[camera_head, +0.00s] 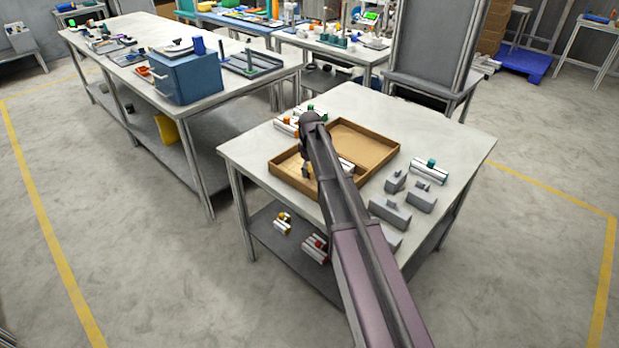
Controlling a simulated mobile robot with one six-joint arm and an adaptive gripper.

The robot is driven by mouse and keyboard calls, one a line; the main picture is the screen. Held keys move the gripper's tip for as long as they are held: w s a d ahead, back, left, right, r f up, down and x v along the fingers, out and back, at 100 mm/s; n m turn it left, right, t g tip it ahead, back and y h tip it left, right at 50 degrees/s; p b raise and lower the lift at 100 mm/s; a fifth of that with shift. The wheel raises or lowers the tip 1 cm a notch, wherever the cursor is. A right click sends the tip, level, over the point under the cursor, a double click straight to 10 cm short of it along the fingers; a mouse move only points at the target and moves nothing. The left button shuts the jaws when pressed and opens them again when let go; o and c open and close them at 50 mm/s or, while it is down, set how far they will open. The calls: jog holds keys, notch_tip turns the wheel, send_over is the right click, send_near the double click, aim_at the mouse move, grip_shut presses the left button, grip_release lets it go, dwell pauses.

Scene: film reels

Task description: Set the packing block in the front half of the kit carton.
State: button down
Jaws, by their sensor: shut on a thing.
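The kit carton (383,164) is a shallow open brown box on the near table, with a divider across its inside. Its far right part shows a bare floor. My gripper (306,172) is small and dark, pointing down at the left, nearer part of the carton. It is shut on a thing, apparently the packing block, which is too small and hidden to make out. I cannot tell whether that thing touches the carton floor. My arm covers the carton's middle; a pale piece with some orange shows just right of it.
Several grey blocks with raised tops (389,211) stand right of the carton. A white and green part (431,168) lies behind them. More white parts (287,125) lie beyond the carton's far left edge. The table's front left corner (240,150) is clear.

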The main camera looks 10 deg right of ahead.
aim_at(310, 168)
jog(key=shift+f+b, duration=0.8)
jog(key=shift+f, duration=0.35)
jog(key=shift+f, duration=0.15)
jog(key=shift+c, duration=0.4)
grip_release()
jog(key=shift+r, duration=0.3)
notch_tip(310, 168, up, 12)
jog(key=p, duration=1.2)
jog(key=shift+f, duration=0.1)
jog(key=s+m, duration=0.7)
jog(key=s, duration=2.2)
